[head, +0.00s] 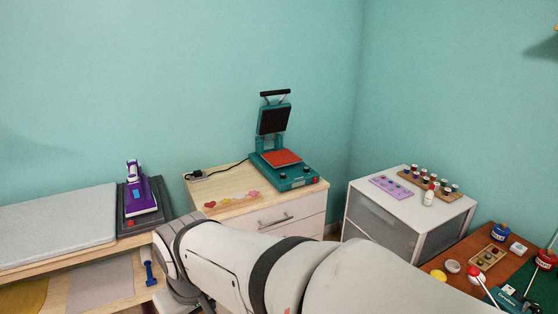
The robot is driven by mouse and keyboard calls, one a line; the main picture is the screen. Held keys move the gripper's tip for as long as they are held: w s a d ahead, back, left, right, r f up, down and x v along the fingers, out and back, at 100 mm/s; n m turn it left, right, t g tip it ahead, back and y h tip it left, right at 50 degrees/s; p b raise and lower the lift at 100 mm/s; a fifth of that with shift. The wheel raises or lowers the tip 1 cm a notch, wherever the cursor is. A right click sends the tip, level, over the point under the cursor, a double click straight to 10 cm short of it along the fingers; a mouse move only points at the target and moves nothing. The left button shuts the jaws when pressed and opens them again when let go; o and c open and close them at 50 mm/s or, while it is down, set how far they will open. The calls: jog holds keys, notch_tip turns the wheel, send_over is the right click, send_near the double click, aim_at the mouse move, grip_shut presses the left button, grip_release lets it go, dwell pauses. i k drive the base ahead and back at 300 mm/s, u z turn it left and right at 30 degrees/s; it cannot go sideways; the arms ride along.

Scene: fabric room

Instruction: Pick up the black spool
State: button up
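A wooden rack (436,180) stands on top of the white cabinet at the right in the head view. It holds several small spool-like items (423,171) with pale and dark parts. They are too small for me to tell which one, if any, is the black spool. My arm stretches from the bottom right toward the left across the foreground. My gripper is not visible, so I cannot tell its state or what is near its fingers.
The white cabinet (372,213) also holds a purple tray (391,187) and a white bottle (429,197). A teal heat press (290,175) stands on a wooden drawer unit (231,183). A purple iron (140,196) is at left. The brown table (462,252) at right is cluttered.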

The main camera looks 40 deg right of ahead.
aim_at(425, 180)
jog(key=u, duration=0.05)
jog(key=i, duration=1.25)
jog(key=z, duration=3.15)
jog(key=i, duration=1)
